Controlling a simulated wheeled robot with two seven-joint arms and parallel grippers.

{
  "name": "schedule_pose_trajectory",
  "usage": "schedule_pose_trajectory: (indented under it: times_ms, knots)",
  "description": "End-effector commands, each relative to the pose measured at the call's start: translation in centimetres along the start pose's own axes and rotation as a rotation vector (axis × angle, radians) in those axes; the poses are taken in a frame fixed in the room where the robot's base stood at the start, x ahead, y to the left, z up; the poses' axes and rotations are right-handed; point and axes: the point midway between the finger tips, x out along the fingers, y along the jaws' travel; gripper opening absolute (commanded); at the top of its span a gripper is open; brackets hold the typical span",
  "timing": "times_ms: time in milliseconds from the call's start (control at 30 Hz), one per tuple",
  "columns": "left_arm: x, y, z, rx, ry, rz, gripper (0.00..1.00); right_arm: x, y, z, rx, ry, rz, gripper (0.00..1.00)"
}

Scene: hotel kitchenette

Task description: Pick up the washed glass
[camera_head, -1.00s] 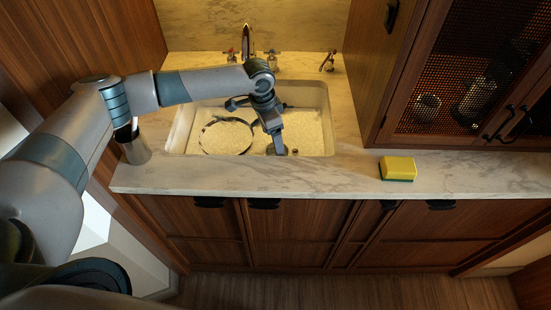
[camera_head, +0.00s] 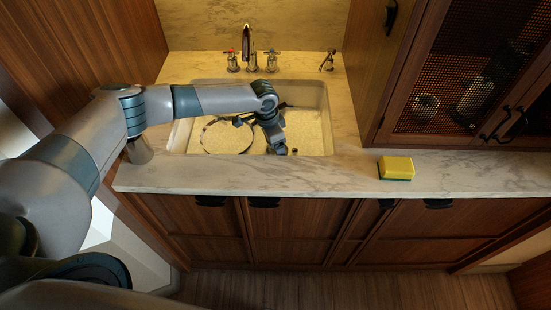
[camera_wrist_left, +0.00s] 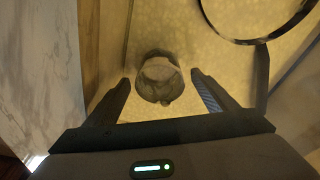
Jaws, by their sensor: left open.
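The glass (camera_wrist_left: 158,80) is a clear, greyish tumbler in the left wrist view, down in the sink near its wall. My left gripper (camera_wrist_left: 160,78) is open, with one finger on each side of the glass and a visible gap to both. I cannot tell how far down the glass the fingertips reach. In the head view my left gripper (camera_head: 277,149) points down into the sink basin (camera_head: 310,120), right of its middle, and mostly hides the glass. My right gripper is not in view.
A round dark-rimmed dish (camera_head: 227,136) lies in the sink left of the gripper; its rim (camera_wrist_left: 262,41) shows in the wrist view. The faucet (camera_head: 247,45) stands behind. A yellow sponge (camera_head: 397,166) lies on the right counter. A metal cup (camera_head: 139,152) stands at left, partly hidden by my arm.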

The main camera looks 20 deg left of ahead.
Motion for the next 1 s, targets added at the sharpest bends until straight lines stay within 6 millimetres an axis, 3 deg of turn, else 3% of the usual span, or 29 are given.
schedule_pose_trajectory:
  times_ms: [200, 667, 900, 1000]
  knots:
    - [1.8, 0.1, 0.0, 0.001, -0.001, 0.0, 0.78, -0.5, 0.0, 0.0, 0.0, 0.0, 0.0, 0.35]
    - [1.9, 0.0, 0.0, 0.001, 0.0, 0.0, 0.78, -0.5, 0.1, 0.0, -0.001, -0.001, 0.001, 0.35]
    - [1.9, 0.0, 0.0, 0.001, 0.0, 0.0, 0.25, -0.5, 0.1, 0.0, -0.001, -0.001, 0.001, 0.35]
    - [1.8, 0.0, 0.0, 0.001, 0.001, -0.001, 0.25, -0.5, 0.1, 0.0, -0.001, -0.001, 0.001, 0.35]
